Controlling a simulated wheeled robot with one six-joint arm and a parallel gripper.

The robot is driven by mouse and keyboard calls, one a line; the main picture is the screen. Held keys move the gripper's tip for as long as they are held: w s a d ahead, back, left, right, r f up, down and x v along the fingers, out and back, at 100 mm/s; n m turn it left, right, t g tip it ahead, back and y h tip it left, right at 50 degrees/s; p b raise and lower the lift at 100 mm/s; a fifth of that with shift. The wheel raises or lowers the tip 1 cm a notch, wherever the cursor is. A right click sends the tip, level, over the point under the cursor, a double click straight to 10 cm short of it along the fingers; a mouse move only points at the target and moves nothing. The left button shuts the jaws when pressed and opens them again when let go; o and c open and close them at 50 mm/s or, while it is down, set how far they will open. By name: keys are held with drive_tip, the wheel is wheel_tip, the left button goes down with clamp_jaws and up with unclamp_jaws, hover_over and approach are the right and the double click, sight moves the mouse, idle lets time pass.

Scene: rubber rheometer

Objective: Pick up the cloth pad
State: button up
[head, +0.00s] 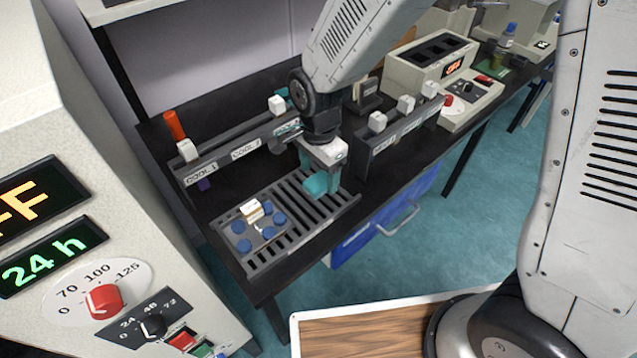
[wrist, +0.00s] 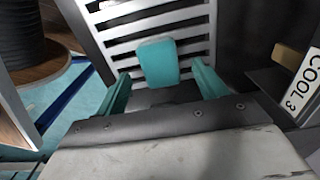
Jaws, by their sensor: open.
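The cloth pad (wrist: 158,62) is a teal rounded block on the pale slatted rack (wrist: 203,38) in the wrist view. In the head view, the pad (head: 316,188) is partly mixed with my teal fingers. My gripper (head: 322,172) points down over the right part of the rack (head: 283,243). In the wrist view, my gripper (wrist: 161,72) is open, with one teal finger on each side of the pad and gaps between. I cannot tell how far the fingertips are above the rack.
A grey plate with blue discs (head: 240,228) and a small pale block (head: 251,209) lies on the rack's left. Labelled racks with white-topped pieces stand behind (head: 240,150) and at right (head: 405,125). A large machine (head: 60,110) stands at left.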

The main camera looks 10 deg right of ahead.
wheel_tip(320, 180, down, 2)
drive_tip(key=shift+c, duration=0.3)
drive_tip(key=c, duration=1.1)
